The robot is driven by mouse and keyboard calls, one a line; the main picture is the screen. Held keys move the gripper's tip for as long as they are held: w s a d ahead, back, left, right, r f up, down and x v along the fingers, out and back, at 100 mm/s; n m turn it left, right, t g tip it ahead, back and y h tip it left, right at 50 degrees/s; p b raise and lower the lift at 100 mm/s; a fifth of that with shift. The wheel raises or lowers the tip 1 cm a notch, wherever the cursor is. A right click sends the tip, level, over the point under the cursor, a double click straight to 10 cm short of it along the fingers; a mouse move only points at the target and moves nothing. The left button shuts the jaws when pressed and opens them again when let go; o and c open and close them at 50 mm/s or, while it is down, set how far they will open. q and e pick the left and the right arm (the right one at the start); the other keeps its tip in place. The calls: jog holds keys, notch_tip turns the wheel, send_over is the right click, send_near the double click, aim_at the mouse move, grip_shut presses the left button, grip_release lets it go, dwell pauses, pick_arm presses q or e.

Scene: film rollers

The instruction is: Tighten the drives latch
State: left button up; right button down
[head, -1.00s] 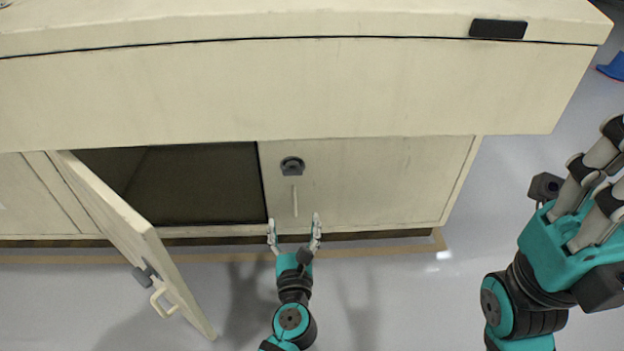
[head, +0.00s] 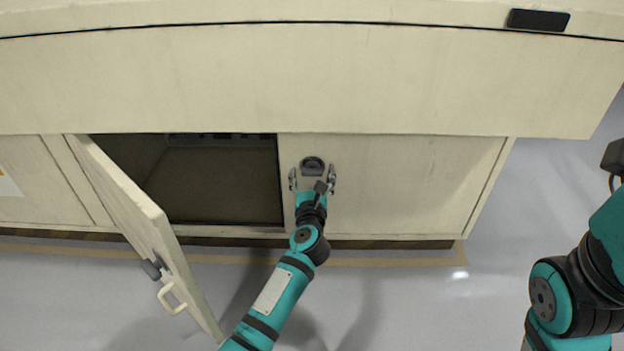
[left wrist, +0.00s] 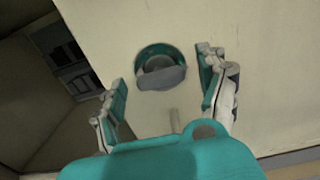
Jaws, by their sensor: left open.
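A round dark grey latch (head: 313,165) sits on the closed cream cabinet door right of the open compartment. In the left wrist view the latch (left wrist: 160,70) shows a grey bar across a round teal-rimmed base. My left gripper (head: 312,176) is open and empty just below the latch, with a finger to each side. In the left wrist view my left gripper (left wrist: 165,95) has its fingers apart, with the latch between and beyond them. The door's handle shows only in part below the latch.
An open cabinet door (head: 140,230) swings out at left, with its own latch (head: 151,269) and a pale handle (head: 171,298). The open compartment (head: 215,180) is left of the closed door. A cream ledge (head: 300,80) overhangs above. Floor in front is clear.

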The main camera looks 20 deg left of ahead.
pick_arm(q)
jog(key=shift+w+a, duration=0.1)
jog(key=shift+w, duration=0.1)
jog(key=c, duration=1.2)
